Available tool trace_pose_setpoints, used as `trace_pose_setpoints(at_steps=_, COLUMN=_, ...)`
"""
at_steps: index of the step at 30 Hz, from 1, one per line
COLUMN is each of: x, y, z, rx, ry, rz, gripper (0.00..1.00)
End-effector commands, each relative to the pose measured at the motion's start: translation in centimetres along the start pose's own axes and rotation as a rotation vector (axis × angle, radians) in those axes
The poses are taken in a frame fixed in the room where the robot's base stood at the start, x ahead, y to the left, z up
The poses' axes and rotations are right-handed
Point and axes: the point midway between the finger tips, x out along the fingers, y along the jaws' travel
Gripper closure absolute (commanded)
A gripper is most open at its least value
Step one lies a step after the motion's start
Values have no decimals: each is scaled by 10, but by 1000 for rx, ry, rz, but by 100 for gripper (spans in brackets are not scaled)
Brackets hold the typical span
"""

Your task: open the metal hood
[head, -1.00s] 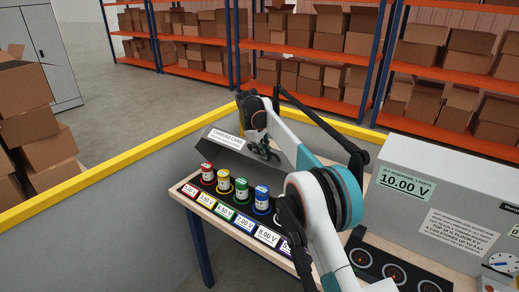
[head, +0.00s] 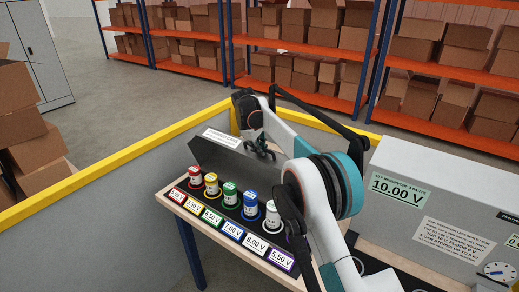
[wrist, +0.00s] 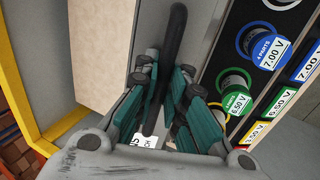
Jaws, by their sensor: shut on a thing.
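The metal hood (head: 215,158) is a dark grey sloped cover with a white label on its upper face, at the back of the bench behind a row of canisters. My gripper (head: 263,152) is at the hood's right part. In the wrist view my gripper (wrist: 170,85) has its teal-sided fingers on both sides of a dark bar-shaped handle (wrist: 175,35) and is shut on it. Part of a white label shows between the fingers. The hood's right end is hidden behind my arm in the head view.
Red, yellow, green, blue (head: 250,203) and white (head: 272,215) canisters stand in front of the hood, with voltage labels along the bench edge. A grey cabinet marked 10.00 V (head: 400,190) is at right. A yellow-topped low wall (head: 110,173) runs behind the bench.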

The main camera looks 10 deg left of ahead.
Motion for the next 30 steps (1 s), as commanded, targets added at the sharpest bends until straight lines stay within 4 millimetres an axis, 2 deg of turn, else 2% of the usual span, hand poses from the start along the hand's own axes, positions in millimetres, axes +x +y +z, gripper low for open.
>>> trace_pose_setpoints(at_steps=1, x=-2, y=0, z=-1, rx=0, ry=2, rz=2, gripper=88)
trace_pose_setpoints(at_steps=2, x=-2, y=0, z=-1, rx=0, ry=3, rz=2, gripper=81)
trace_pose_setpoints(at_steps=3, x=-2, y=0, z=-1, rx=0, ry=2, rz=2, gripper=81)
trace_pose_setpoints(at_steps=12, x=-2, y=0, z=0, rx=0, ry=1, rz=1, gripper=81)
trace_pose_setpoints(at_steps=16, x=-10, y=0, z=0, rx=0, ry=1, rz=1, gripper=81)
trace_pose_setpoints(at_steps=20, x=-31, y=0, z=0, rx=0, ry=1, rz=1, gripper=81)
trace_pose_setpoints(at_steps=30, x=-97, y=0, z=-1, rx=-1, ry=1, rz=1, gripper=81)
